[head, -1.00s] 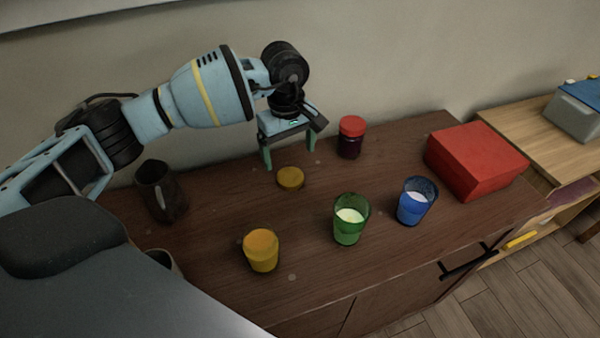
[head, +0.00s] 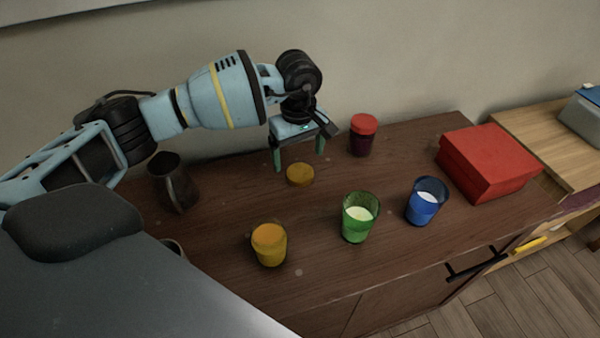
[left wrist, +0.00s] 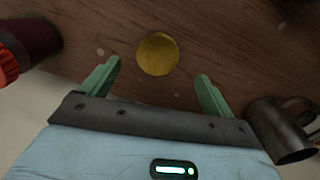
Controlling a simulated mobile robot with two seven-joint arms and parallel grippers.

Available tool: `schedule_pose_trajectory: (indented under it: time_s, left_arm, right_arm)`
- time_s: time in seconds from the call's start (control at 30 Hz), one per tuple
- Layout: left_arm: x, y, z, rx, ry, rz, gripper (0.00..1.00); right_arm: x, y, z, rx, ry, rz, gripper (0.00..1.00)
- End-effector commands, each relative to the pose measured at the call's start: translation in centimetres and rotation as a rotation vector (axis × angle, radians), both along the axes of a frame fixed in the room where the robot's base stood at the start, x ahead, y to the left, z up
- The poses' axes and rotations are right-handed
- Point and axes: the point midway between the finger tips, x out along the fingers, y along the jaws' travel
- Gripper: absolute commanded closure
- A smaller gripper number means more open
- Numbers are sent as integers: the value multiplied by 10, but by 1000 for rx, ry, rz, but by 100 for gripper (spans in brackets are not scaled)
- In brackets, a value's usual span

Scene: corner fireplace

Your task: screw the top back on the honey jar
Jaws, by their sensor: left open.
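The honey jar (head: 269,248) is a small yellow-orange jar standing upright near the front left of the brown cabinet top. Whether its mouth is open is hard to tell. A flat, round, dull yellow lid (head: 300,174) lies apart from it, farther back. The lid also shows in the left wrist view (left wrist: 157,54). My left gripper (head: 299,160) points down just behind and above the lid, open and empty. In the left wrist view its green fingers (left wrist: 159,76) are spread wider than the lid, which appears just beyond the tips. My right gripper is out of view.
A dark metal jug (head: 174,184) stands left of the lid. A red-topped dark jar (head: 362,136) is at the back right. A green cup (head: 358,217) and a blue cup (head: 426,201) stand in front, a red box (head: 488,162) at right. Bare wood separates lid and jar.

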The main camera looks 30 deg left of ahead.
Motion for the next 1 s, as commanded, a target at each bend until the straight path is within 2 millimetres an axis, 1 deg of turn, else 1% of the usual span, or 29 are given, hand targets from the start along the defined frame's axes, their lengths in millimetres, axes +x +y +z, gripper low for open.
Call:
schedule_pose_trajectory:
  time_s: [0.13, 0.3, 0.4, 0.53, 0.83, 0.87, 1.0]
  left_arm:
    - [2, 0, -11, 1, 3, 0, 12]
    - [5, 1, -36, 0, 2, 1, 12]
    - [5, 1, -46, 1, 1, 0, 12]
    - [5, 1, -52, 0, 0, 0, 12]
    - [5, 1, -52, 0, 0, 0, 12]
    - [5, 1, -52, 0, 0, 0, 15]
    - [5, 1, -52, 0, 0, 0, 33]
  right_arm:
    - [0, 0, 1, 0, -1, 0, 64]
    - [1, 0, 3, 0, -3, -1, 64]
    - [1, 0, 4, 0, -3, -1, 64]
    - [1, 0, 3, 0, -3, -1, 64]
    - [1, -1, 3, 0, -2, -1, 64]
    - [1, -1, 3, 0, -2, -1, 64]
    - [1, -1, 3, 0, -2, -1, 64]
